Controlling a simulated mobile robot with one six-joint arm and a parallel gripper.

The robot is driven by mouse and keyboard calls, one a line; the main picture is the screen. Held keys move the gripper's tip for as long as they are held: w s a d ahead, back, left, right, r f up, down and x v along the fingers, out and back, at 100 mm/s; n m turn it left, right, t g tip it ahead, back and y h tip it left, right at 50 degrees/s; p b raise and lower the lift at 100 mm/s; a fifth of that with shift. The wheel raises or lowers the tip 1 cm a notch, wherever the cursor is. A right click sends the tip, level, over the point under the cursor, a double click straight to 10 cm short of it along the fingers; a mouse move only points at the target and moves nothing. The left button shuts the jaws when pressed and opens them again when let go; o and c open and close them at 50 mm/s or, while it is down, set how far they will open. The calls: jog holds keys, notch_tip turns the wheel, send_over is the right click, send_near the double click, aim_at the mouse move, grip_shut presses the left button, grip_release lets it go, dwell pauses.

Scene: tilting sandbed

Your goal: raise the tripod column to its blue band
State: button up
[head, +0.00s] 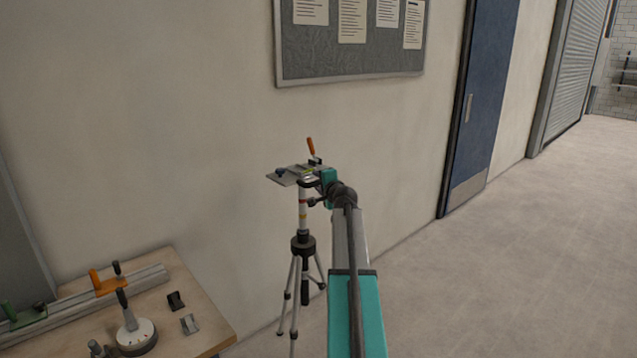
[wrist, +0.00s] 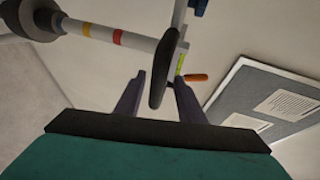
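The tripod (head: 296,270) stands upright by the wall. Its pale column (head: 303,192) rises from a black hub (head: 303,243) and carries a flat plate (head: 283,180). In the wrist view the column (wrist: 140,42) lies sideways, with the yellow band (wrist: 86,29) nearer the hub than the red band (wrist: 117,37). My gripper (wrist: 158,88) is open. A black disc (wrist: 163,68) under the plate reaches between its fingers, with gaps seen on both sides.
An orange handle (head: 311,146) and a blue knob (head: 281,173) sit on the plate. A workbench (head: 205,335) with a rail and small fittings stands at lower left. A noticeboard (head: 350,58) hangs on the wall behind. The floor at right is clear.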

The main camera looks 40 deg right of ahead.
jog(key=b+v, duration=0.2)
jog(key=v, duration=1.1)
jog(key=shift+s+b, duration=0.3)
jog(key=shift+b, duration=0.1)
jog(key=shift+a+r, duration=0.1)
dwell(0.4)
